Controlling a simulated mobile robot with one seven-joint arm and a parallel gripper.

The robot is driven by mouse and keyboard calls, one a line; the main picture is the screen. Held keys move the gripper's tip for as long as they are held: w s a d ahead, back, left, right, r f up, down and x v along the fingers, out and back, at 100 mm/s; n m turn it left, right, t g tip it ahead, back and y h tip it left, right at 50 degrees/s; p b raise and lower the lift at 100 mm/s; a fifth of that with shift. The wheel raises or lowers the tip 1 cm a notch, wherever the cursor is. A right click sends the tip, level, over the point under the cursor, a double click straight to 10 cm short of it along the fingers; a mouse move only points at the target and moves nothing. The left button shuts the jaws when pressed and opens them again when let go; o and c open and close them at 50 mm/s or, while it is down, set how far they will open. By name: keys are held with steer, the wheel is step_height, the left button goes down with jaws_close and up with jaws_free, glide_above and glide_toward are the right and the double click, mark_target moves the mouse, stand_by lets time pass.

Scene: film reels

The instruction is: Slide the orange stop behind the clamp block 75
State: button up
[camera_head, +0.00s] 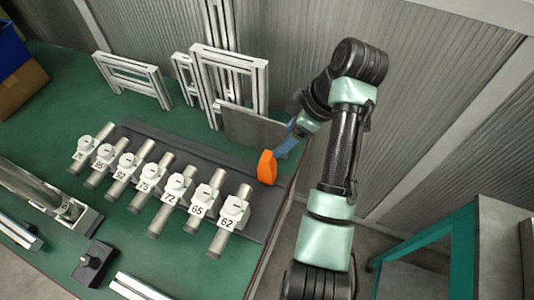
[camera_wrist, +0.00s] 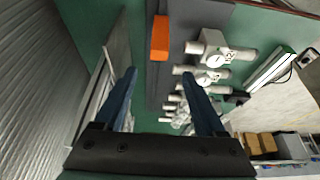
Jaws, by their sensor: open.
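The orange stop (camera_head: 267,167) stands upright on the dark strip behind the row of clamp blocks, near its right end, behind block 62 (camera_head: 233,210). The clamp block 75 (camera_head: 147,177) sits mid-row, well to the left of the stop. My gripper (camera_head: 283,147) is by the stop's upper right side, its blue fingers partly overlapping in this view. In the wrist view my gripper (camera_wrist: 159,72) is open and empty, and the orange stop (camera_wrist: 160,38) lies beyond the fingertips, roughly in line with the gap. Labels are hard to read there.
A grey plate (camera_head: 256,130) and metal frames (camera_head: 135,82) stand behind the strip, close to my gripper. Several clamp blocks with rods fill the front, including 72 (camera_head: 177,184) and 65 (camera_head: 204,202). The strip left of the stop looks clear. The green table's right edge is near.

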mark_target(268, 156)
steer(key=x, duration=1.1)
steer(key=shift+a+f, duration=0.1)
steer(key=shift+f, duration=0.3)
jaws_close()
stand_by(0.8)
